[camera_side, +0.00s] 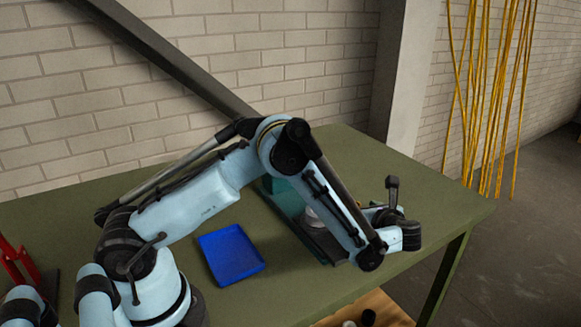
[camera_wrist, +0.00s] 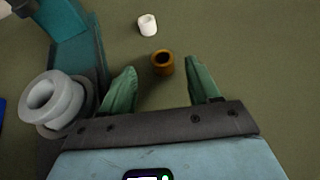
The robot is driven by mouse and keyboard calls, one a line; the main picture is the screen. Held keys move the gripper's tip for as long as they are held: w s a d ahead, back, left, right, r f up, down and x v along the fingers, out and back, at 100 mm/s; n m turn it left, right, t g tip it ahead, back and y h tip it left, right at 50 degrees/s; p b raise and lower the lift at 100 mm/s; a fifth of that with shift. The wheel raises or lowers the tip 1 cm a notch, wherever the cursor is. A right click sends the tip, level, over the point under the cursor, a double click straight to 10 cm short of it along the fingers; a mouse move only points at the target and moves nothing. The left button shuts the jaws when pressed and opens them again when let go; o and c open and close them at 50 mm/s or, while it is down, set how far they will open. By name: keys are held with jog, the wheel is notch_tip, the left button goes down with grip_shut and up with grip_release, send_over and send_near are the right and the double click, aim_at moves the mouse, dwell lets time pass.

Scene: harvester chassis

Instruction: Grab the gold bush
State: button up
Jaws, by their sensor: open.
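The gold bush (camera_wrist: 163,62) is a short hollow cylinder standing on the green table in the wrist view. It lies ahead of and between the two green fingers of my gripper (camera_wrist: 161,86), nearer the right finger's tip. The fingers are open and nothing is held between them. In the side view the arm hides the bush and the gripper fingers cannot be made out.
A white bush (camera_wrist: 147,25) stands beyond the gold one. Grey rings (camera_wrist: 52,103) sit on a teal and dark stand (camera_wrist: 85,52) close to the left finger. A blue tray (camera_side: 231,254) lies on the green table (camera_side: 330,150). Table right of the gold bush is clear.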

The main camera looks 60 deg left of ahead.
jog(key=x, duration=0.4)
jog(key=shift+w+f, duration=0.1)
jog(key=shift+w, duration=0.05)
jog(key=shift+c, duration=0.2)
grip_shut()
